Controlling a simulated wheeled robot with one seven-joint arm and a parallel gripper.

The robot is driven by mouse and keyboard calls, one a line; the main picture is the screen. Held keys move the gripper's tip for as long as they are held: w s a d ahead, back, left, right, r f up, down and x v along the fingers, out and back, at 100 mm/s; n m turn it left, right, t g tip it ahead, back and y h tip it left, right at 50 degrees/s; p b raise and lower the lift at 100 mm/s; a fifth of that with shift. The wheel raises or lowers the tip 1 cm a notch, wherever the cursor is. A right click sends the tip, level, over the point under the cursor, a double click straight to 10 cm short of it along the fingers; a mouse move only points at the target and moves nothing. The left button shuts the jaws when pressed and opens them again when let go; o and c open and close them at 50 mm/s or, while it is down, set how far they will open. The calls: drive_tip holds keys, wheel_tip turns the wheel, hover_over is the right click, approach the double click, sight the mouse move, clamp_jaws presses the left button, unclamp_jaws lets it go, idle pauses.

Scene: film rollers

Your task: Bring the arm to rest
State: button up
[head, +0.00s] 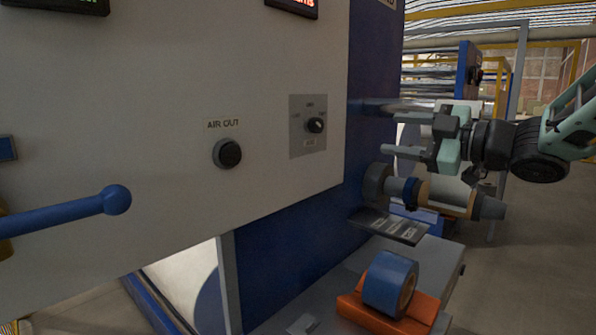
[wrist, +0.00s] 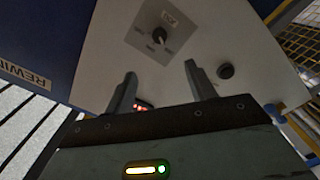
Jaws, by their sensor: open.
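My gripper (head: 390,130) is at the right in the head view, held out level above the shaft and pointing left toward the blue side of the machine. In the wrist view its two fingers (wrist: 160,88) are spread apart with nothing between them. The arm behind it reaches in from the right edge. Beyond the fingers, the wrist view shows a light panel with a rotary knob (wrist: 159,35) on a grey plate and a black button (wrist: 226,71).
Below my gripper, a shaft (head: 490,208) carries a roll with a blue band (head: 412,194). A blue roll (head: 389,284) rests on an orange cradle (head: 426,308). The machine panel (head: 150,110) has an AIR OUT button (head: 227,153), a selector knob (head: 315,125) and a blue lever (head: 75,210). Open floor lies at the right.

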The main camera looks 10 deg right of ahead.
drive_tip(key=s+a+f+m+g+h+p, duration=0.2)
drive_tip(key=a+f+m+g+h, duration=0.2)
drive_tip(key=a+f+m+h, duration=0.55)
drive_tip(key=s+a+f+g, duration=0.2)
drive_tip(key=s+f+g, duration=0.1)
drive_tip(key=s, duration=0.5)
drive_tip(key=s+a+f+g+p, duration=0.1)
drive_tip(key=s+a+f+g, duration=0.2)
drive_tip(key=s, duration=0.6)
drive_tip(key=s+a+f+g+p, duration=0.1)
drive_tip(key=s+a+f+g, duration=0.1)
drive_tip(key=s+f+g, duration=0.2)
drive_tip(key=s+f, duration=0.2)
drive_tip(key=s, duration=0.2)
drive_tip(key=shift+s+a+f+g, duration=0.2)
drive_tip(key=shift+s+f+g, duration=0.05)
drive_tip(key=shift+s+g, duration=0.05)
drive_tip(key=shift+h, duration=0.25)
